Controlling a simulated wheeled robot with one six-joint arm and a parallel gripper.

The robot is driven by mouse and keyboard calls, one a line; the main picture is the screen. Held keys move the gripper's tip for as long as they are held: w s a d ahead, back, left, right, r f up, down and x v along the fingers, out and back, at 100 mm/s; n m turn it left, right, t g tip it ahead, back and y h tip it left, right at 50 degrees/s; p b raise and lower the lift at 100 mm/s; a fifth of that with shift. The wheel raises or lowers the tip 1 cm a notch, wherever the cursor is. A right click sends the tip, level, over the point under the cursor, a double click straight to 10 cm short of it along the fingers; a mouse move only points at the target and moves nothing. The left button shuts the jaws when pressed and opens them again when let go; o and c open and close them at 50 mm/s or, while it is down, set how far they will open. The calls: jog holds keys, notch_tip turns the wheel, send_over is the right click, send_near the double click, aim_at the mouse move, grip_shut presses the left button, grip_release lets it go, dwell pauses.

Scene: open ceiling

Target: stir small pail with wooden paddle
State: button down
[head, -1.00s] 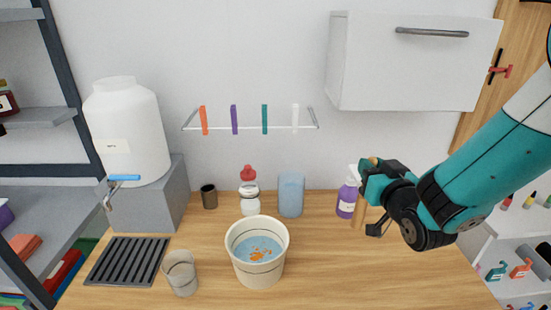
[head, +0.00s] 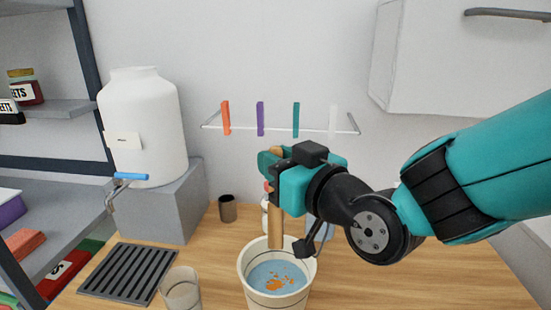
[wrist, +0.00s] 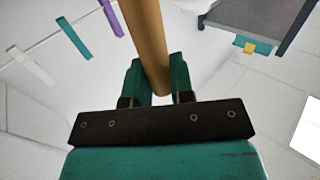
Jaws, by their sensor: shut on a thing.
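The small pail (head: 251,276) is a cream bucket on the wooden counter, with blue liquid and orange bits inside. My gripper (head: 274,160) is shut on the wooden paddle (head: 277,228) and holds it upright. The paddle's lower end shows over the back part of the pail's opening; I cannot tell whether it touches the liquid, but it seems to be above it. In the wrist view the paddle (wrist: 146,40) runs between the two teal fingers (wrist: 156,85).
A clear cup (head: 181,288) stands left of the pail, by a dark drain grate (head: 128,272). A white water tank (head: 143,130) with a blue tap stands behind. A dark cup (head: 227,208) is at the back. A rail with coloured clips (head: 261,118) is on the wall.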

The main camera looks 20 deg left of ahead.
aim_at(278, 233)
notch_tip(278, 233, down, 3)
jog(key=shift+r+b, duration=0.2)
jog(key=shift+b, duration=0.45)
notch_tip(278, 233, down, 11)
jog(key=b, duration=1.1)
jog(key=shift+f+b, duration=0.1)
jog(key=shift+b, duration=0.2)
jog(key=shift+s, duration=0.1)
